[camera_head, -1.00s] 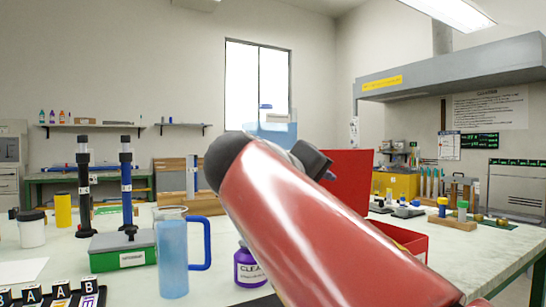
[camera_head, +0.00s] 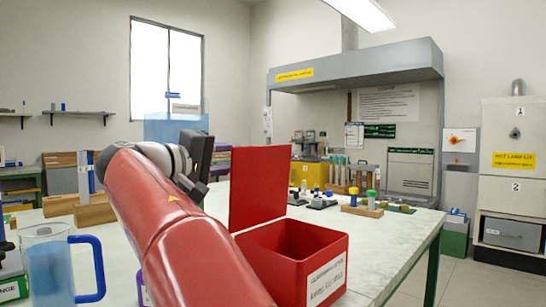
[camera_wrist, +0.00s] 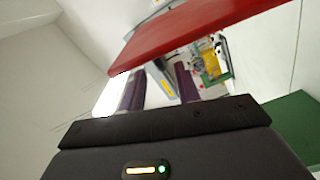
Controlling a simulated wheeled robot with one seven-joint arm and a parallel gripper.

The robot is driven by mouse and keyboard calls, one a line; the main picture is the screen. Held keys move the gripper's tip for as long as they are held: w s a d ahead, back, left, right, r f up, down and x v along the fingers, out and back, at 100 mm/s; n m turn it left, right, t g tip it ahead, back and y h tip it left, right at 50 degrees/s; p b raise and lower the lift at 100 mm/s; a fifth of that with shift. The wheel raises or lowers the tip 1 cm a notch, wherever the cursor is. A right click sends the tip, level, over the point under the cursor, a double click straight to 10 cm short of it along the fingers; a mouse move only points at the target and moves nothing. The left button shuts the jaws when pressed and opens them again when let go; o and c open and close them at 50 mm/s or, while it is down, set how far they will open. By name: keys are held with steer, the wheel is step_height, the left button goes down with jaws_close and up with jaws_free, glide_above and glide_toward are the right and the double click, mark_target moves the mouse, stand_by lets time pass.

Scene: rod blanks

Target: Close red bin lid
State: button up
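The red bin (camera_head: 293,250) stands on the bench with a white label on its front. Its lid (camera_head: 258,186) is open, standing upright at the bin's left rear. My gripper (camera_head: 198,180) is just left of the lid, partly hidden behind my red arm, with a gap between them in the picture. In the wrist view, a red panel, which looks like the lid (camera_wrist: 195,32), crosses the top beyond my fingers.
A clear pitcher with a blue handle (camera_head: 50,268) stands at the lower left. Wooden blocks and small coloured-capped items (camera_head: 368,202) sit behind the bin. The bench's right edge (camera_head: 408,262) is near the bin, with open floor beyond.

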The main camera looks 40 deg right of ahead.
steer(key=d, duration=0.2)
steer(key=w+d, duration=0.1)
steer(key=d, duration=0.5)
steer(key=shift+w+d+f+p, duration=0.1)
steer(key=shift+w+f+p, duration=0.05)
steer(key=shift+p, duration=0.2)
jaws_close()
